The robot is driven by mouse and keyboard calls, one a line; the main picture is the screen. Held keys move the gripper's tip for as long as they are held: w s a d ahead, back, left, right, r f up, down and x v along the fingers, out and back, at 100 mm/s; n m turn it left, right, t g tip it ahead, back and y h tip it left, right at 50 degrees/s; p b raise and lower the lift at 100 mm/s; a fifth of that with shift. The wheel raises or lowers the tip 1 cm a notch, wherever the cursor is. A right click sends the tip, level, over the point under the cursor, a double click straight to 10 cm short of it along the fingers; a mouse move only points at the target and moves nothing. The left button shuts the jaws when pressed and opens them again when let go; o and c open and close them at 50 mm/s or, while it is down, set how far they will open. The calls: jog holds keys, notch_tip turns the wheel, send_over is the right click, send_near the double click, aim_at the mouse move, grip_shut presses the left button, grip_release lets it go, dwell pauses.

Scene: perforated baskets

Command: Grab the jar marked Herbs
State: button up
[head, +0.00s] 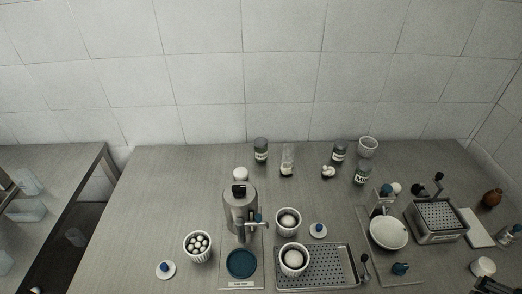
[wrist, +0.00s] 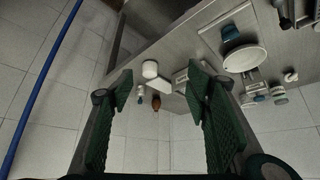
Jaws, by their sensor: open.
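Several labelled jars stand toward the back of the counter in the head view: a dark-lidded jar (head: 261,151) left of centre, a clear jar with pale contents (head: 287,161), a dark jar (head: 338,152) and another dark jar (head: 362,173) at right of centre. Their labels are too small to read, so I cannot tell which is marked Herbs. My gripper (wrist: 160,85) is open and empty in the wrist view, its green pads apart. No jar is between the fingers. I do not make out the gripper in the head view.
A grey machine (head: 239,207), a perforated tray (head: 320,270), a perforated basket (head: 438,220) and a white bowl (head: 388,232) crowd the front and right of the counter. The counter's back left is clear.

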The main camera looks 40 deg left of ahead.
jog(key=shift+o, duration=0.6)
jog(key=w+a+r+n+g+y+p, duration=0.1)
jog(key=w+a+r+n+g+p, duration=0.25)
jog(key=w+a, duration=0.8)
jog(key=w+a+r+n+y+p, duration=0.1)
jog(key=w+a+r+n+p, duration=0.4)
jog(key=a, duration=1)
jog(key=n+g+h+p, duration=0.2)
jog(key=n+g+p, duration=0.2)
jog(key=n+p, duration=0.45)
send_over(261, 141)
jog(key=b, duration=0.2)
jog(key=shift+n, duration=0.9)
jog(key=f, duration=1.5)
jog(key=shift+w+d, duration=0.2)
jog(key=shift+d, duration=0.2)
jog(key=shift+s+a+f, duration=0.25)
jog(key=shift+a+f, duration=0.05)
jog(key=shift+a, duration=0.05)
